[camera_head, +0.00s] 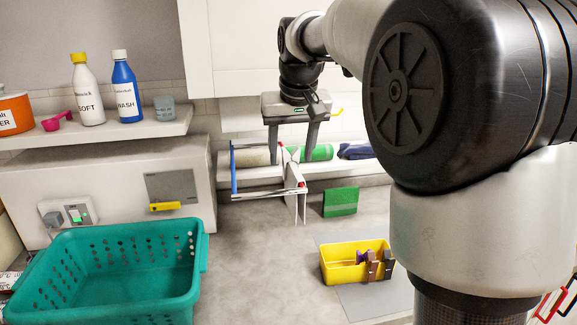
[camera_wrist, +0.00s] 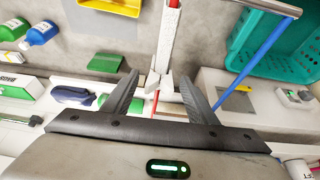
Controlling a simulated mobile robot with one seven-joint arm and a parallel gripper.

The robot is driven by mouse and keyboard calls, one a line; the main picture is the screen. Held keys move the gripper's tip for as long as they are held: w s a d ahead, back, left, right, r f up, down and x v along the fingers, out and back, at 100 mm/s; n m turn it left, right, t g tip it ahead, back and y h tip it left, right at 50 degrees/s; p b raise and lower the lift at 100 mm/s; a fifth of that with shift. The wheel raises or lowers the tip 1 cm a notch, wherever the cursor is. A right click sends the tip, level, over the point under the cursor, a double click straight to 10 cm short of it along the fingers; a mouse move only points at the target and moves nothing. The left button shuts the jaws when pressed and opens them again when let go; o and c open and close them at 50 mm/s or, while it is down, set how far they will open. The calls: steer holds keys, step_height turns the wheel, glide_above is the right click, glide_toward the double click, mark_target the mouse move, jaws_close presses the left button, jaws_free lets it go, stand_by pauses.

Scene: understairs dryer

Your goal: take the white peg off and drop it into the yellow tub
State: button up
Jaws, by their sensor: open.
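The white peg (camera_wrist: 153,81) shows in the wrist view as a small white piece at the near end of a white rack arm (camera_wrist: 168,42). My gripper (camera_wrist: 158,77) is open, with one finger on each side of the peg and a gap visible on both sides. In the head view, my gripper (camera_head: 289,157) points down over the folding rack (camera_head: 293,176); the peg is hard to make out there.
A teal basket (camera_head: 120,235) fills the lower left. Green (camera_head: 318,152) and dark blue (camera_head: 355,151) items lie behind the rack. Bottles (camera_head: 124,88) stand on the left shelf. Bare counter (camera_head: 255,270) lies between basket and tub.

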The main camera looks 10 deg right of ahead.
mark_target(290, 160)
steer(key=shift+x, duration=1.6)
steer(key=c, duration=1.1)
steer(key=shift+r, duration=0.15)
step_height(290, 160, up, 18)
steer(key=p, duration=0.4)
